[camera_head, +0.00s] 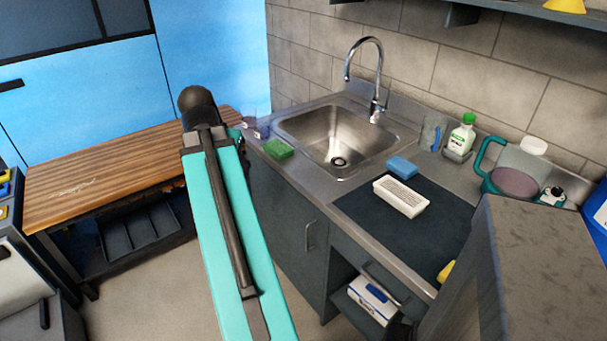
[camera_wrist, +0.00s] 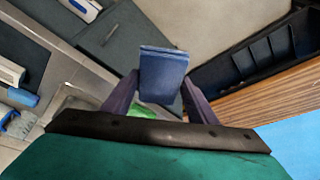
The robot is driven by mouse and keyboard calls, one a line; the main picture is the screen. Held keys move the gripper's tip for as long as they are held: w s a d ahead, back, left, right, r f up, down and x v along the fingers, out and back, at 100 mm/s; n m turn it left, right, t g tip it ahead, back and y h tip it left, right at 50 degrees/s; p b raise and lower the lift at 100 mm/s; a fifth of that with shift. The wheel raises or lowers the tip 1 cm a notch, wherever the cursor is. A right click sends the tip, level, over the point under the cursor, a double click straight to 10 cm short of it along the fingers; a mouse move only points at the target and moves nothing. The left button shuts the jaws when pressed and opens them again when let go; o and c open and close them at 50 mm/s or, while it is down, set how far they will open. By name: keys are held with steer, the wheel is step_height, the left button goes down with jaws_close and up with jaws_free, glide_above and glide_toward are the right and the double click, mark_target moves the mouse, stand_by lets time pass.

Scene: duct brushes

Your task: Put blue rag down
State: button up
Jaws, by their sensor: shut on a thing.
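The blue rag (camera_wrist: 163,75) is a folded dark-blue block in the wrist view, between the two purple fingers of my gripper (camera_wrist: 160,92). My gripper is shut on it. In the head view, my gripper (camera_head: 256,121) shows small and partly hidden behind my arm, near the left end of the sink counter. A small bit of the blue rag (camera_head: 263,132) shows there. In the wrist view, the rag is seen against the cabinet front and the floor. I cannot tell its height above the counter.
A green sponge (camera_head: 278,149) lies left of the sink (camera_head: 340,135). A wooden bench (camera_head: 100,180) with a mostly clear top stands left.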

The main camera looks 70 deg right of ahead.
steer(key=s+d+f+m+g+b, duration=0.1)
steer(key=s+d+m, duration=0.3)
steer(key=s, duration=0.7)
steer(key=s+d+f+m+g+b, duration=0.2)
steer(key=s+d+m, duration=0.1)
steer(key=s, duration=0.8)
steer(key=shift+d+m+b, duration=0.35)
steer(key=shift+d+m, duration=0.05)
steer(key=shift+d, duration=0.15)
steer(key=shift+d+r+p, duration=0.1)
steer(key=shift+d+p, duration=0.1)
steer(key=shift+p, duration=0.6)
steer(key=w+d+p, duration=0.1)
steer(key=p, duration=0.4)
steer(key=shift+d, duration=0.2)
steer(key=shift+w+d+p, duration=0.15)
steer(key=shift+p, duration=0.55)
steer(key=d+p, duration=0.1)
steer(key=p, duration=0.2)
steer(key=w+d+p, duration=0.1)
steer(key=p, duration=0.3)
steer(key=shift+w+d, duration=0.1)
steer(key=shift+w, duration=0.15)
steer(key=shift+f+p, duration=0.2)
steer(key=shift+p, duration=0.15)
